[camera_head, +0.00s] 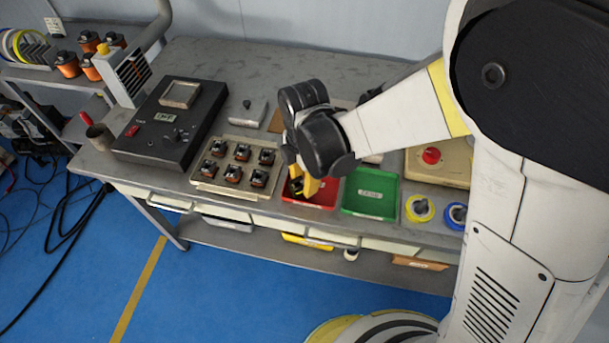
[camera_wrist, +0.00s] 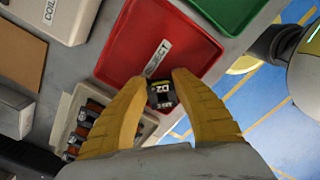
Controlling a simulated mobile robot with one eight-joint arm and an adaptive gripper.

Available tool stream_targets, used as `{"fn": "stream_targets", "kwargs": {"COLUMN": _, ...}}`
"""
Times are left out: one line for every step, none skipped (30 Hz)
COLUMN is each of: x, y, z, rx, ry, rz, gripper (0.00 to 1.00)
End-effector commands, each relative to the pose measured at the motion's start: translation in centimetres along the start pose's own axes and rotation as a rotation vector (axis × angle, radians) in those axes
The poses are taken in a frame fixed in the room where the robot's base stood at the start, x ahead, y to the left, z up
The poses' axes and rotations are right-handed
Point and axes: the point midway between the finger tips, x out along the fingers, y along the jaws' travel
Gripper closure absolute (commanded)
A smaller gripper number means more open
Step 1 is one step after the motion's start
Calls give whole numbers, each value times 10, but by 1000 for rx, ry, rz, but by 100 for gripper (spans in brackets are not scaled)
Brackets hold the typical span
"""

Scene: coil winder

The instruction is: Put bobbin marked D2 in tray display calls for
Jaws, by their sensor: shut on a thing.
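My gripper (camera_head: 303,186) is shut on a dark bobbin (camera_wrist: 162,96), its yellow fingers on either side. The bobbin's label faces the wrist camera and appears to read D2, upside down. Gripper and bobbin are over the red tray (camera_head: 328,193), near its edge in the wrist view; I cannot tell whether the bobbin touches it. The red tray's label reads REJECT in the wrist view (camera_wrist: 185,40). The empty green tray (camera_head: 384,207) stands right of it; its label is too small to read. The control box's small display (camera_head: 165,117) is lit but unreadable.
A beige fixture (camera_head: 206,183) with several bobbins stands left of the red tray. Yellow (camera_head: 419,208) and blue (camera_head: 456,215) rings lie right of the green tray. A beige box with a red button (camera_head: 432,156) stands behind them. More orange bobbins stand on the left shelf.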

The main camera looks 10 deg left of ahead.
Motion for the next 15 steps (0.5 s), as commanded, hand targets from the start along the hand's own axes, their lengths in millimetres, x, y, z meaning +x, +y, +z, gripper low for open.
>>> {"fn": "stream_targets", "kwargs": {"x": 1, "y": 0, "z": 0, "rx": 0, "ry": 0, "rz": 0, "gripper": 100}}
{"fn": "stream_targets", "kwargs": {"x": 2, "y": 0, "z": 0, "rx": 0, "ry": 0, "rz": 0, "gripper": 100}}
{"fn": "stream_targets", "kwargs": {"x": 4, "y": 0, "z": 0, "rx": 0, "ry": 0, "rz": 0, "gripper": 100}}
{"fn": "stream_targets", "kwargs": {"x": 5, "y": 0, "z": 0, "rx": 0, "ry": 0, "rz": 0, "gripper": 100}}
{"fn": "stream_targets", "kwargs": {"x": 4, "y": 0, "z": 0, "rx": 0, "ry": 0, "rz": 0, "gripper": 62}}
{"fn": "stream_targets", "kwargs": {"x": 3, "y": 0, "z": 0, "rx": 0, "ry": 0, "rz": 0, "gripper": 50}}
{"fn": "stream_targets", "kwargs": {"x": 3, "y": 0, "z": 0, "rx": 0, "ry": 0, "rz": 0, "gripper": 49}}
{"fn": "stream_targets", "kwargs": {"x": 3, "y": 0, "z": 0, "rx": 0, "ry": 0, "rz": 0, "gripper": 49}}
{"fn": "stream_targets", "kwargs": {"x": 3, "y": 0, "z": 0, "rx": 0, "ry": 0, "rz": 0, "gripper": 49}}
{"fn": "stream_targets", "kwargs": {"x": 3, "y": 0, "z": 0, "rx": 0, "ry": 0, "rz": 0, "gripper": 49}}
{"fn": "stream_targets", "kwargs": {"x": 3, "y": 0, "z": 0, "rx": 0, "ry": 0, "rz": 0, "gripper": 49}}
{"fn": "stream_targets", "kwargs": {"x": 3, "y": 0, "z": 0, "rx": 0, "ry": 0, "rz": 0, "gripper": 49}}
{"fn": "stream_targets", "kwargs": {"x": 3, "y": 0, "z": 0, "rx": 0, "ry": 0, "rz": 0, "gripper": 49}}
{"fn": "stream_targets", "kwargs": {"x": 3, "y": 0, "z": 0, "rx": 0, "ry": 0, "rz": 0, "gripper": 49}}
{"fn": "stream_targets", "kwargs": {"x": 2, "y": 0, "z": 0, "rx": 0, "ry": 0, "rz": 0, "gripper": 49}}
